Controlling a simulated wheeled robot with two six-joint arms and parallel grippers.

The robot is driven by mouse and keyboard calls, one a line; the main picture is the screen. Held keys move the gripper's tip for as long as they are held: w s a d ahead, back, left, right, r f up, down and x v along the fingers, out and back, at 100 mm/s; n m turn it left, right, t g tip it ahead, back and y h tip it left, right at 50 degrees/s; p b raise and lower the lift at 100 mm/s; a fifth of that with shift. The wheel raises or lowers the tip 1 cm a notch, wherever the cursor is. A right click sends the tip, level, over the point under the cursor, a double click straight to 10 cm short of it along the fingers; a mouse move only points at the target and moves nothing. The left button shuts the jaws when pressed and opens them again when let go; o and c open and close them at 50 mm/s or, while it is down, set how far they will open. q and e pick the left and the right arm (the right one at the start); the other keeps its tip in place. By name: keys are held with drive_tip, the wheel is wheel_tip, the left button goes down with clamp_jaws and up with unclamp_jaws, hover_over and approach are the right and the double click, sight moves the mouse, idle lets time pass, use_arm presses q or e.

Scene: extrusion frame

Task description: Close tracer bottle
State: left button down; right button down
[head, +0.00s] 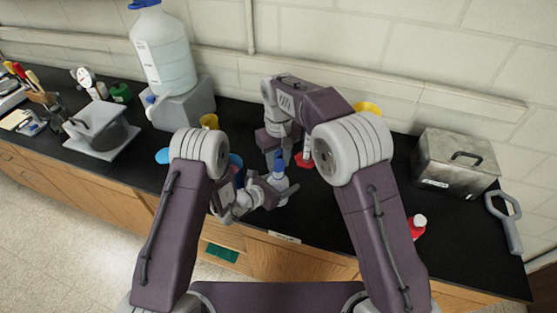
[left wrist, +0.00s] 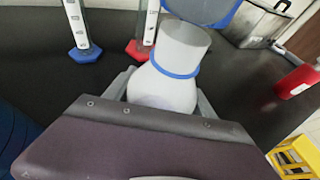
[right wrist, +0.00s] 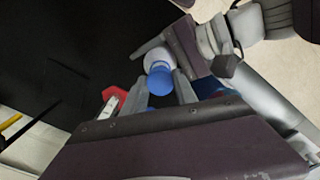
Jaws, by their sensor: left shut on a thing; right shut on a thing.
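The tracer bottle (head: 281,184) is white with a blue ring and stands near the front of the black bench. My left gripper (head: 262,194) is shut around its body, which also shows between the fingers in the left wrist view (left wrist: 165,90). A blue cap (head: 279,163) is at the bottle's top. My right gripper (right wrist: 160,92) is shut on this cap from above. The cap also shows at the top edge of the left wrist view (left wrist: 205,8), over the bottle's neck.
A graduated cylinder with a red base (head: 304,160) stands close behind the bottle. A metal box (head: 455,165) and a red bottle (head: 417,226) are at the right. A large carboy (head: 163,50) on a grey block (head: 182,106) stands at the back left.

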sight(278, 186)
drive_tip(key=shift+f, duration=0.75)
drive_tip(key=shift+f, duration=0.6)
